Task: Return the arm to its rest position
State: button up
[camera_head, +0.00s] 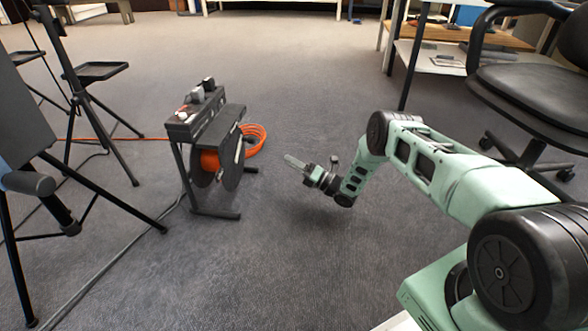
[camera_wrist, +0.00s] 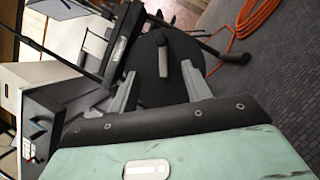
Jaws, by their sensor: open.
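My green arm (camera_head: 440,175) reaches from the lower right into the middle of the head view, bent at the elbow and low over the carpet. My gripper (camera_head: 288,158) is at its end, pointing left towards a cable reel (camera_head: 207,120). In the head view it looks apart from the reel. In the wrist view the two grey fingers of my gripper (camera_wrist: 158,75) are spread, with the reel's black disc (camera_wrist: 155,65) beyond them. A grey crank handle (camera_wrist: 161,57) shows between the fingers; I see no grip on it.
Orange cable (camera_head: 254,137) lies coiled behind the reel. Black tripod stands (camera_head: 75,100) fill the left. An office chair (camera_head: 530,90) and a shelved table (camera_head: 440,55) stand at the right, near my arm. Open carpet (camera_head: 300,65) lies behind my gripper.

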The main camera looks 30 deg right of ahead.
jog(key=shift+s+d, duration=0.2)
dwell(0.3)
